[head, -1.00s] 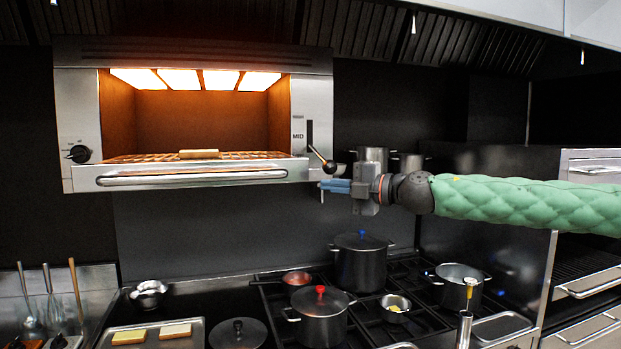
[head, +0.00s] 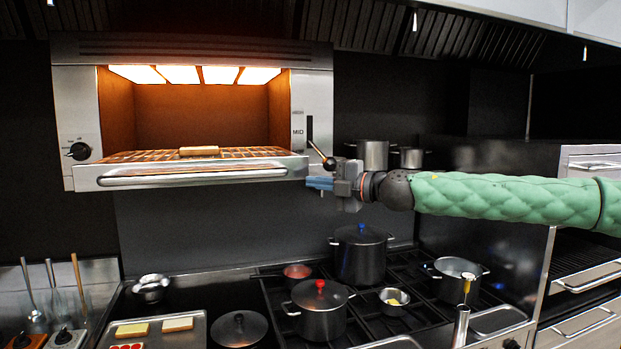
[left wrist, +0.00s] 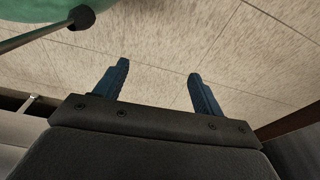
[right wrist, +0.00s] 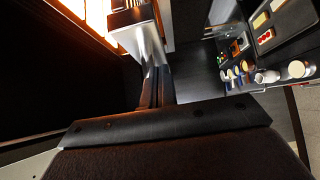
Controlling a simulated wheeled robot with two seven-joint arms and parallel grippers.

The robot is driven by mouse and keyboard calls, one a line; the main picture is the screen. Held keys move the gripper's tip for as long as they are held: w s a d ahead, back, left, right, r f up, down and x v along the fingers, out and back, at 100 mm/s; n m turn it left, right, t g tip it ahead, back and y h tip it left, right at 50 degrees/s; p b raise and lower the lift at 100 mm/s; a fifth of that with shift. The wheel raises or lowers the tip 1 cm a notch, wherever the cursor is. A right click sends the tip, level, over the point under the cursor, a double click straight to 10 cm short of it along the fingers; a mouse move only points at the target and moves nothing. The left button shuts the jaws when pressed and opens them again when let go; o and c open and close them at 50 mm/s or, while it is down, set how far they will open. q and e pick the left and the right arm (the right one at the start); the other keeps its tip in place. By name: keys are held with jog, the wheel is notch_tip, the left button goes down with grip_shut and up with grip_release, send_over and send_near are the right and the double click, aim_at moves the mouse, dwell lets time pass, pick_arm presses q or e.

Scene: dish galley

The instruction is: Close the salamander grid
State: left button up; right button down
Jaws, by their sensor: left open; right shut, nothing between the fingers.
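The salamander (head: 315,85) hangs on the back wall with glowing elements at its top. Its grid (head: 130,157) stands pulled out somewhat, with a steel front and a long bar handle (head: 195,177). A slice of bread (head: 199,151) lies on the grid. My right gripper (head: 308,183) is shut and empty, its blue fingertips pointing left at the right end of the grid's front. I cannot tell whether they touch it. The grid's steel end (right wrist: 143,42) shows beyond the fingers in the right wrist view. My left gripper (left wrist: 158,70) is open and empty above a tiled floor.
A lever with a round black knob (head: 329,163) sticks out just above my right gripper, beside the MID mark. Below is a stove with a red-knobbed pot (head: 319,310), a blue-knobbed pot (head: 361,260) and other pans. A tray with bread (head: 190,343) lies front left.

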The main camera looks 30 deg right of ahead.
aim_at(296, 178)
jog(key=shift+w+d+p, duration=0.2)
jog(key=shift+w+p, duration=0.25)
jog(key=shift+w, duration=0.6)
jog(key=shift+w+d+p, duration=0.2)
jog(key=shift+w+p, duration=0.25)
jog(key=shift+w, duration=0.6)
pick_arm(q)
jog(key=shift+s+a+f, duration=0.35)
jog(key=shift+s+f, duration=0.25)
jog(key=shift+f, duration=0.15)
jog(key=shift+s+a+f, duration=0.35)
jog(key=shift+s+f, duration=0.2)
jog(key=shift+f, duration=0.2)
pick_arm(e)
jog(key=shift+w, duration=0.1)
